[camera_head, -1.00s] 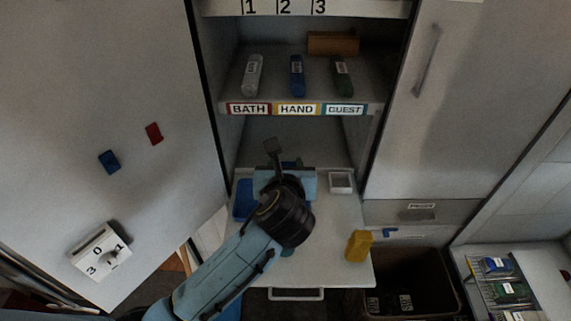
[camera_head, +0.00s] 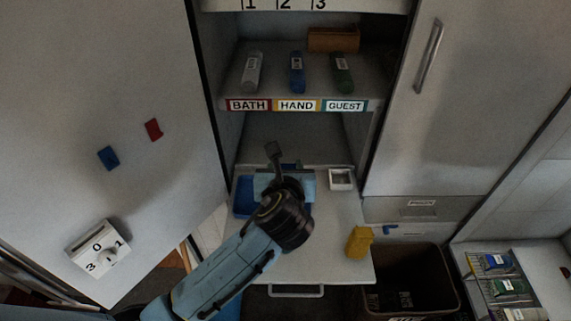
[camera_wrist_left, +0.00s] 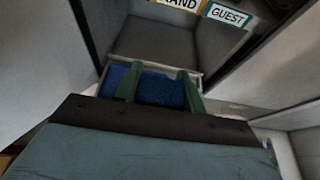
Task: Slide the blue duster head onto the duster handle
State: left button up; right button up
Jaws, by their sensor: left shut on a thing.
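My left gripper (camera_head: 288,170) reaches over the pale shelf in front of the open cabinet, its own arm covering most of it in the head view. In the left wrist view its two dark green fingers (camera_wrist_left: 160,88) stand apart, with a blue textured surface (camera_wrist_left: 155,90) between them and past the left finger. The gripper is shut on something. I cannot tell whether this blue surface is the duster head or the blue mat (camera_head: 243,197) lying beneath. I cannot make out the duster handle. My right gripper is not in view.
A small white tray (camera_head: 342,178) and a yellow object (camera_head: 360,242) stand on the shelf, right of my arm. Several rolled items lie above the labels (camera_head: 297,105). An open bin (camera_head: 412,280) is at lower right. The cabinet's lower compartment (camera_head: 300,137) looks empty.

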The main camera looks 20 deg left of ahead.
pick_arm(q)
jog(key=shift+f+b, duration=0.65)
jog(key=shift+f, duration=2)
jog(key=shift+f+b, duration=0.8)
jog(key=shift+f, duration=1.7)
jog(key=o, duration=1)
jog(key=shift+o, duration=0.2)
jog(key=v, duration=1.3)
jog(key=shift+s, duration=0.2)
